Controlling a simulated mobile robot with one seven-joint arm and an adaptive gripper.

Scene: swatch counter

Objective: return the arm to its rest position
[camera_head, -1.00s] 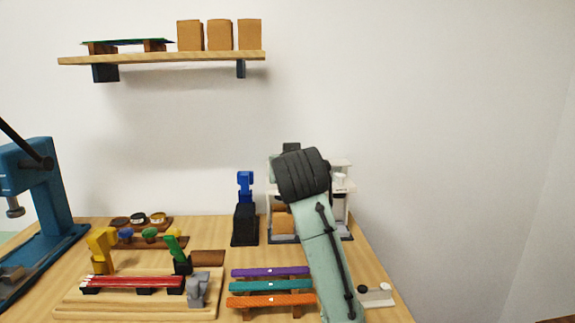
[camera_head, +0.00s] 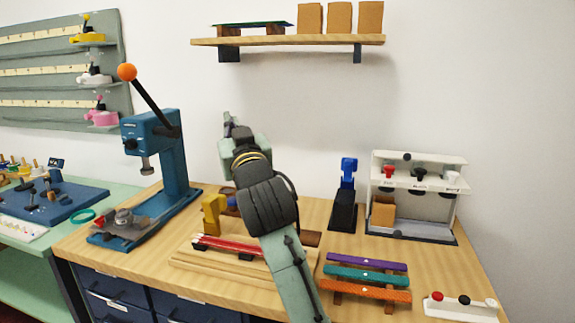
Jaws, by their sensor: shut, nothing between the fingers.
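My arm (camera_head: 292,272) rises from the bottom of the head view, over the wooden counter (camera_head: 440,275). Its dark wrist joint is in front of the board with the red strips. My gripper (camera_head: 228,120) is at the far end of the arm, small, against the white wall between the blue press and the wall shelf. It is shut, with nothing seen in it. The arm hides part of the board and the small items behind it.
A blue press (camera_head: 165,165) with an orange-knobbed lever stands left of my arm. Purple, teal and orange strips (camera_head: 367,275) lie to the right. A white rack (camera_head: 415,185) and a blue-black stand (camera_head: 345,195) are behind. A shelf (camera_head: 290,40) hangs above.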

